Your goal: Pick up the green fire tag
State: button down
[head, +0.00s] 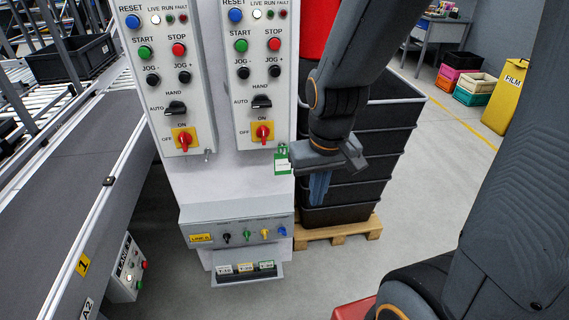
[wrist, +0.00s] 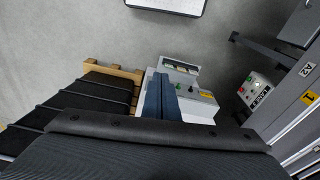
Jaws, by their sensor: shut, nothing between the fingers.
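A small green and white tag (head: 283,164) hangs at the lower right edge of the right-hand control panel, with a green piece at its top. It is the only green tag I make out there; its print is too small to read. My gripper (head: 319,190) is just right of the tag in the head view, blue fingers pointing down, shut and empty. Whether it touches the tag cannot be told. In the wrist view the shut fingers (wrist: 160,98) stand over the grey cabinet, and the tag is not visible.
Two control panels (head: 244,95) with buttons and red switches stand on a grey column. A lower box (head: 212,234) carries small coloured keys. Stacked black crates (head: 385,135) on a pallet (head: 340,232) stand behind my gripper. A conveyor (head: 70,160) runs at left.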

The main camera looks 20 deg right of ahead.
aim_at(282, 165)
jog(key=z, duration=1.45)
jog(key=k, duration=1.3)
jog(key=u, duration=1.65)
jog(key=i, duration=1)
jog(key=u, duration=0.05)
